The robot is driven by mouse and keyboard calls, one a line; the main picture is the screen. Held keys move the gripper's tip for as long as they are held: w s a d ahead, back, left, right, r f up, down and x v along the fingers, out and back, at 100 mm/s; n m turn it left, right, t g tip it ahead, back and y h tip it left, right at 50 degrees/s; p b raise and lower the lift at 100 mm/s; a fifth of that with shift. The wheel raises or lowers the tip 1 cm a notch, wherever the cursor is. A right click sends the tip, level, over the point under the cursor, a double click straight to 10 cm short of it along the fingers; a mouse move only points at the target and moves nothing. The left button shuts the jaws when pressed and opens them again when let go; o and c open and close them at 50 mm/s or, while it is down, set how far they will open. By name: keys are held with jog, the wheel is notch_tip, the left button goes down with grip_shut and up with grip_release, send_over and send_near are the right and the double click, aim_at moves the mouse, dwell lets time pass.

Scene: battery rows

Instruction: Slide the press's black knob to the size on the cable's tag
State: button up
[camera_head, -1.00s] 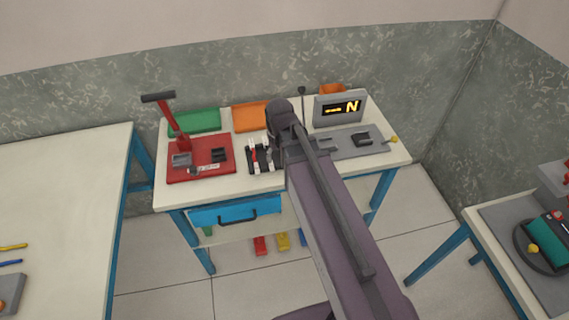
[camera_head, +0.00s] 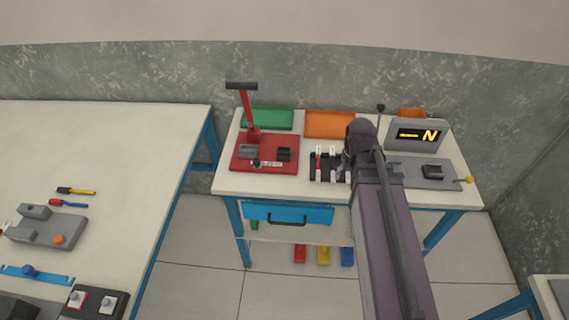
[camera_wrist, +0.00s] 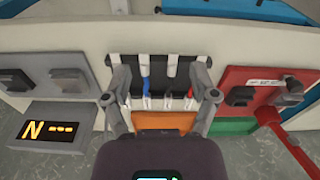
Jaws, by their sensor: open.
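The press (camera_head: 262,141) is a red base with a tall red lever and dark handle, on the left of the bench; in the wrist view it is at the right (camera_wrist: 240,110). Its small black knob (camera_head: 257,164) sits by a white scale strip (camera_head: 271,164) at the front edge. The scale marks are too small to read. Cables (camera_head: 319,163) with white ends, one red and one blue, lie in a black rack; they show in the wrist view too (camera_wrist: 147,86). I cannot read any tag. My gripper (camera_wrist: 162,76) is open and empty above the rack.
A grey tester (camera_head: 416,134) with a lit "N" display stands right of the rack, with a grey plate (camera_head: 448,177) before it. Green (camera_head: 267,118) and orange (camera_head: 330,124) trays line the back. A blue drawer (camera_head: 288,214) is below. Another table (camera_head: 90,140) stands left.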

jog(key=w+a+r+n+p, duration=0.1)
jog(key=w+a+n, duration=0.1)
jog(key=w+a, duration=0.35)
jog(key=w+a+r+n+p, duration=0.1)
jog(key=w+a+n, duration=0.15)
jog(key=a, duration=0.55)
jog(key=n, duration=0.4)
send_over(256, 160)
jog(key=shift+r+m+g+p, duration=0.25)
jog(key=shift+r+g+p, duration=0.05)
jog(key=shift+r+p, duration=0.1)
jog(key=shift+f, duration=0.2)
notch_tip(256, 160, down, 14)
jog(key=b, duration=1.3)
jog(key=shift+r+b, duration=0.25)
jog(key=shift+b, duration=0.15)
grip_shut()
